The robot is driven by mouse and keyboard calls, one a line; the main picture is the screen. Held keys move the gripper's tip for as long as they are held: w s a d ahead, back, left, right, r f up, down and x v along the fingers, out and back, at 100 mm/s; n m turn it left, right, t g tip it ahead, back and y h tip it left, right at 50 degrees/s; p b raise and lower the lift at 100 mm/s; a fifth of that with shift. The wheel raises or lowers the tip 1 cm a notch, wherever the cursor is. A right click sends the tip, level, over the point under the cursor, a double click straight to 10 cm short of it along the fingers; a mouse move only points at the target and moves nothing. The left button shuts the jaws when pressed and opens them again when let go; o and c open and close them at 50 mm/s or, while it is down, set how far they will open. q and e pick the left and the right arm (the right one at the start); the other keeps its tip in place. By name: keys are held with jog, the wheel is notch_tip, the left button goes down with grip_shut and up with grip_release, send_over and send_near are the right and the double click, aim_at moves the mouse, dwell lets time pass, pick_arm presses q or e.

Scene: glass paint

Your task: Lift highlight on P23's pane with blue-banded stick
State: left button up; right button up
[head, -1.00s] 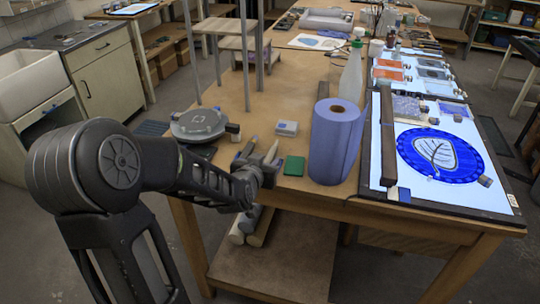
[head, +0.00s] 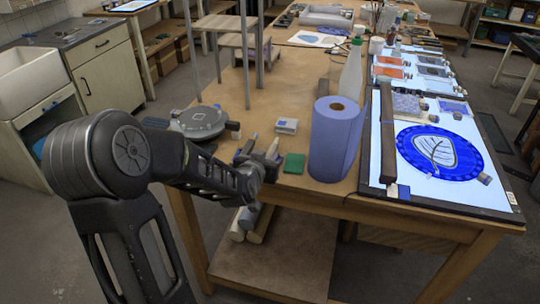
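A round blue pane with a pale leaf shape (head: 440,153) lies on the lit white panel (head: 470,200) at the right of the table. I cannot read a label saying P23. My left gripper (head: 260,151) is at the table's near edge, left of the paper roll and well away from the pane. Slim upright shapes with pale and blue parts show at its fingers. I cannot tell which are fingers and which may be a stick, nor make out a blue-banded stick. My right gripper is not in view.
A blue paper roll (head: 336,140) stands between my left gripper and the panel, with a white bottle (head: 352,68) behind it. A dark bar (head: 388,135) lies along the panel's left side. A green pad (head: 294,163), a small white box (head: 287,126) and a round grey device (head: 199,122) are near the gripper.

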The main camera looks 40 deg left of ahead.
pick_arm(q)
grip_shut()
jog(key=shift+r, duration=0.1)
dwell(0.4)
notch_tip(320, 180, up, 10)
dwell(0.4)
jog(key=shift+d, duration=0.1)
dwell(0.5)
